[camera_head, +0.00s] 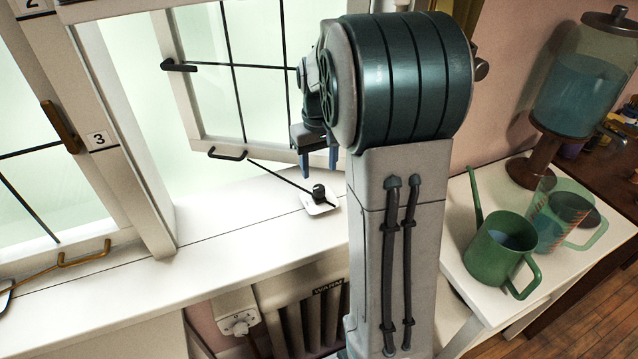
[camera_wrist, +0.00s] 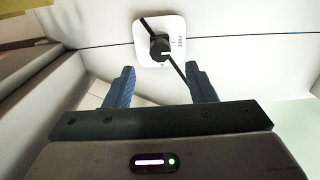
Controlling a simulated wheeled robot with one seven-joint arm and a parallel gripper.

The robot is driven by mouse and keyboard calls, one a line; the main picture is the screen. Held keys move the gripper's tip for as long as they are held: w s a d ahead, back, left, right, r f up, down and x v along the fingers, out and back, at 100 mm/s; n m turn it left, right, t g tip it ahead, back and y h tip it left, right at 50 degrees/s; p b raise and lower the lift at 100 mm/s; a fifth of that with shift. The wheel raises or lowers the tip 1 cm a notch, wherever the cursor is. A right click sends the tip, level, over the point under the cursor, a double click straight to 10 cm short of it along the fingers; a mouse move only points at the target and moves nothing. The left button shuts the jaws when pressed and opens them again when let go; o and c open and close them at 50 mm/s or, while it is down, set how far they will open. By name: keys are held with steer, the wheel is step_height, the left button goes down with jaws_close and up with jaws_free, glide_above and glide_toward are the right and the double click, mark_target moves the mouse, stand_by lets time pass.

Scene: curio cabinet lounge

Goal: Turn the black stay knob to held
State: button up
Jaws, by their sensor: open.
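The black stay knob (camera_head: 319,191) stands on a small white plate (camera_head: 322,207) on the window sill. In the wrist view the knob (camera_wrist: 159,46) sits on its white plate (camera_wrist: 148,28), beyond and between my fingertips, with a white mark on it. Lettering on the plate looks like "FREE"; I cannot make out a held label. A thin black stay rod (camera_head: 264,176) runs from the open window to the knob. My gripper (camera_head: 318,162) is open and empty, above the knob and apart from it. In the wrist view its blue fingers (camera_wrist: 160,82) are spread.
The open window sash (camera_head: 236,145) with black handles stands behind my gripper. A radiator (camera_head: 310,310) is below the sill. At right, a side table (camera_head: 456,205) holds a green watering can (camera_head: 490,262), a clear jug (camera_head: 556,225) and a water dispenser (camera_head: 575,95).

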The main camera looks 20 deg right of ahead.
mark_target(319, 187)
step_height(319, 187, down, 6)
steer(key=shift+f, duration=0.1)
steer(key=c, duration=1)
